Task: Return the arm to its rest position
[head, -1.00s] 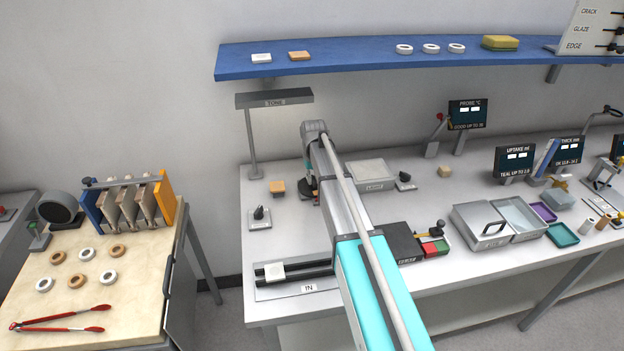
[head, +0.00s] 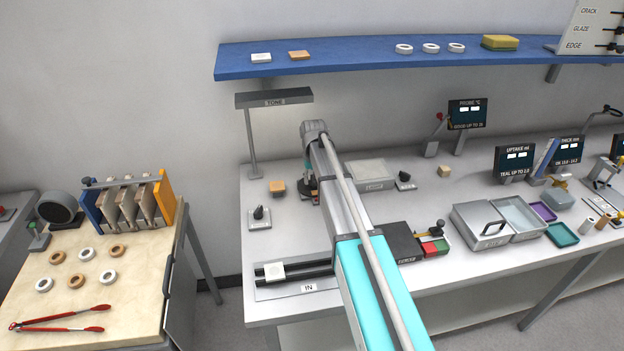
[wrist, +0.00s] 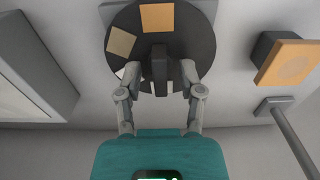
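My arm reaches from the bottom of the head view out over the white bench (head: 300,235). My gripper (head: 312,190) is low over the bench's back left part, mostly hidden behind my arm. In the wrist view my gripper (wrist: 160,75) has its two fingers apart. A dark upright post (wrist: 159,72) stands between them, with gaps visible on both sides. Beyond the fingers is a dark round disc (wrist: 205,45) bearing tan square pieces (wrist: 157,17). I see nothing gripped.
An orange-topped block (head: 277,187) and a small black knob (head: 259,213) stand left of my gripper. The lamp marked TONE (head: 274,98) rises behind. A light panel (head: 370,172) lies to the right. The blue shelf (head: 350,58) hangs above the bench.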

